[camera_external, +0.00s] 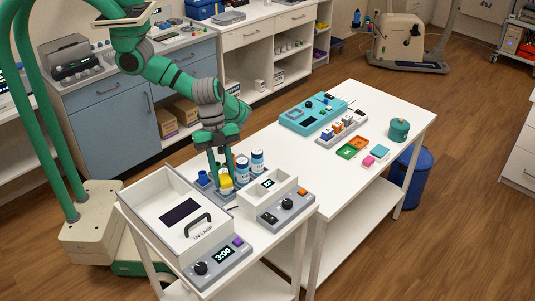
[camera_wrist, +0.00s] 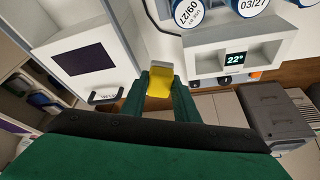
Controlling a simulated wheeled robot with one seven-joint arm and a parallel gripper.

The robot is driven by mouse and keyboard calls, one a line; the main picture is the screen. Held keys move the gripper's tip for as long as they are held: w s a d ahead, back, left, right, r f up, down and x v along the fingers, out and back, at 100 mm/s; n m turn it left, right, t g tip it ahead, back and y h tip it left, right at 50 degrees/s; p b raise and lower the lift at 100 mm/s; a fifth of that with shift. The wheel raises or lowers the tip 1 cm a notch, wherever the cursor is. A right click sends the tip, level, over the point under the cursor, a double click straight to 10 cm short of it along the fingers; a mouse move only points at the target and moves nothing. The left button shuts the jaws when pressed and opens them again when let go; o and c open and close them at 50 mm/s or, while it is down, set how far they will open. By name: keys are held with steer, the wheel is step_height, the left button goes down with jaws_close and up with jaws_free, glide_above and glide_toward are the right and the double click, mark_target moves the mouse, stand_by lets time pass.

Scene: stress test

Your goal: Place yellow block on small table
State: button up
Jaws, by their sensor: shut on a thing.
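The yellow block (camera_external: 226,182) is between the green fingers of my gripper (camera_external: 222,170). In the wrist view the yellow block (camera_wrist: 160,83) sits between the fingertips (camera_wrist: 160,92), which are shut on it. In the external view my gripper is low over the back of the nearer, smaller white table (camera_external: 150,238), beside blue-and-white labelled bottles (camera_external: 257,162). I cannot tell whether the block touches the surface beneath it.
A white open box with a UV lamp label (camera_external: 160,190) stands left of my gripper. A white unit with a dial and display (camera_external: 268,195) stands to the right. A longer white table (camera_external: 345,175) adjoins, holding a teal device (camera_external: 312,112) and a green-orange tray (camera_external: 352,148).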

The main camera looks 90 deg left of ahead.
steer(key=w+d+f, duration=0.8)
steer(key=shift+d+f, duration=0.35)
steer(key=shift+f, duration=0.05)
steer(key=shift+w+d+f, duration=0.1)
steer(key=shift+w+f, duration=0.1)
steer(key=shift+f, duration=1.55)
steer(key=shift+f, duration=0.15)
steer(key=o, duration=1.1)
steer(key=v, duration=1.2)
